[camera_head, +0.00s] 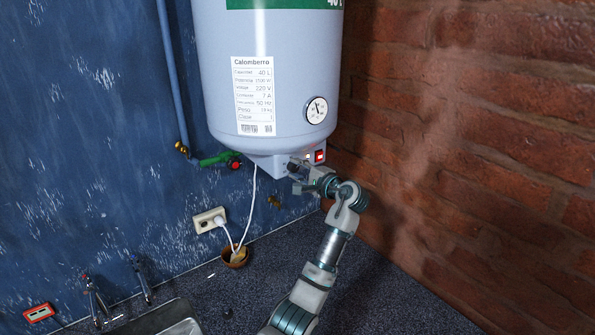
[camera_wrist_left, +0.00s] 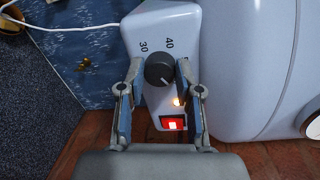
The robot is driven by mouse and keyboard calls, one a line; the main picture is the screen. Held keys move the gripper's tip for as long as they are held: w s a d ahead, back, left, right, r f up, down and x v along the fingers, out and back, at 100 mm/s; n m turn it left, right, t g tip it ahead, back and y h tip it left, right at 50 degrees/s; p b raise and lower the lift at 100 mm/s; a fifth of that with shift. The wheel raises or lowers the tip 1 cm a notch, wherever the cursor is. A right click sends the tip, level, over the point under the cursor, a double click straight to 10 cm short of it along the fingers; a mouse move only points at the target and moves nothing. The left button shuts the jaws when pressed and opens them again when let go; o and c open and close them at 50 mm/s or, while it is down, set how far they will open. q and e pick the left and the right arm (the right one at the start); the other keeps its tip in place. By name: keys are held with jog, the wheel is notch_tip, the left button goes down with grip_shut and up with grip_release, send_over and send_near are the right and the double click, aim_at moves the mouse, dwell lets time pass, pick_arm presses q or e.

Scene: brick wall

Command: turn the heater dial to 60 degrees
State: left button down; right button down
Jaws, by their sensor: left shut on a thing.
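The heater (camera_head: 270,75) is a pale grey-blue tank hanging on the wall, with a control box (camera_head: 268,164) under it. The round black dial (camera_wrist_left: 158,68) sits on this box, with the numbers 30 and 40 printed beside it in the left wrist view. A short white mark on the dial points toward the lower right of that view; other numbers are hidden. My left gripper (camera_head: 298,178) reaches the box from the front. In the left wrist view its two fingers (camera_wrist_left: 160,74) stand on either side of the dial, shut on it. My right gripper is not in view.
A red lit switch (camera_head: 320,156) and a small orange light (camera_wrist_left: 177,101) are beside the dial. A round gauge (camera_head: 316,110) is on the tank. A white cable runs to a wall socket (camera_head: 209,220). A brick wall (camera_head: 480,130) rises close on the right.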

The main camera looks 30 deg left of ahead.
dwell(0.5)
pick_arm(q)
jog(key=c, duration=0.8)
grip_release()
jog(key=shift+w+f, duration=0.1)
jog(key=shift+w, duration=0.05)
jog(key=shift+w+f, duration=0.1)
jog(key=shift+w, duration=0.1)
jog(key=shift+s+d, duration=0.3)
jog(key=shift+d, duration=0.2)
jog(key=v, duration=1.1)
jog(key=shift+d, duration=0.2)
jog(key=shift+a, duration=0.2)
